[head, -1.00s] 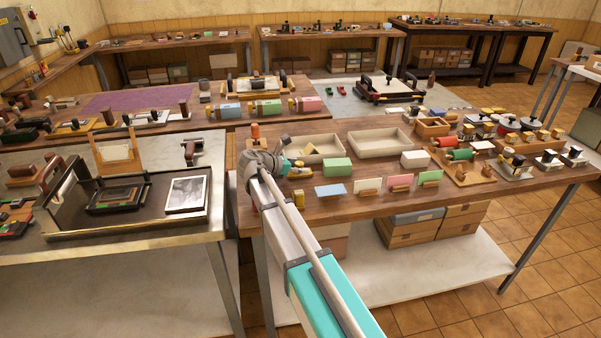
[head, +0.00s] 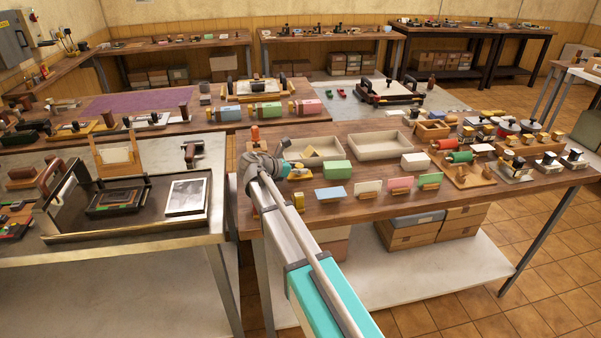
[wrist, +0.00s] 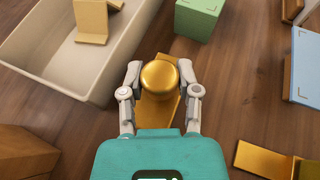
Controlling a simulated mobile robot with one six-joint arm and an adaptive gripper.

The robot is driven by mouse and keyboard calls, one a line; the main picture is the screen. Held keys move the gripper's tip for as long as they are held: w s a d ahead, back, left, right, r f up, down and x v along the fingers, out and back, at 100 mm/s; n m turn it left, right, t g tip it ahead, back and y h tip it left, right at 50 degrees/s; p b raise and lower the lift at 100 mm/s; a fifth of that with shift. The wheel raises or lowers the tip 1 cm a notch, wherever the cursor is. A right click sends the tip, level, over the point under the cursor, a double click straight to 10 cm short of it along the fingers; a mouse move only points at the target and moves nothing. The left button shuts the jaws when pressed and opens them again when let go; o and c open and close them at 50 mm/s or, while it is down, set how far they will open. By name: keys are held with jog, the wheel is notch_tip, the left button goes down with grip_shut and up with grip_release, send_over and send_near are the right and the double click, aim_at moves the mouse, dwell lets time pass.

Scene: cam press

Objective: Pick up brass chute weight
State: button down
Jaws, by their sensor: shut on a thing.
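The brass chute weight shows in the wrist view as a shiny round golden knob (wrist: 160,76) with a flat golden piece beneath it. My gripper (wrist: 160,80) has one finger on each side of the knob and is shut on it. The gripper hides part of the weight's lower end, and I cannot tell whether it is clear of the table. In the head view my gripper (head: 291,168) is at the left end of the wooden table (head: 400,205), in front of a pale tray.
Close by are the pale tray (wrist: 45,62) with a golden piece (wrist: 92,22) inside, a green block (wrist: 198,18), a blue card (wrist: 306,65) and another golden piece (wrist: 262,158). A second tray (head: 380,145) stands to the right. Bare wood lies between these things.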

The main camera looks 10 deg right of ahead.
aim_at(299, 165)
jog(key=shift+r, duration=0.1)
notch_tip(299, 165, up, 3)
jog(key=p, duration=0.3)
jog(key=shift+r, duration=0.1)
jog(key=s+a+r+p, duration=0.3)
jog(key=s+r+p, duration=0.6)
jog(key=s, duration=0.4)
jog(key=shift+s+a+r+p, duration=0.2)
jog(key=shift+s+r+p, duration=0.1)
jog(key=shift+p, duration=0.25)
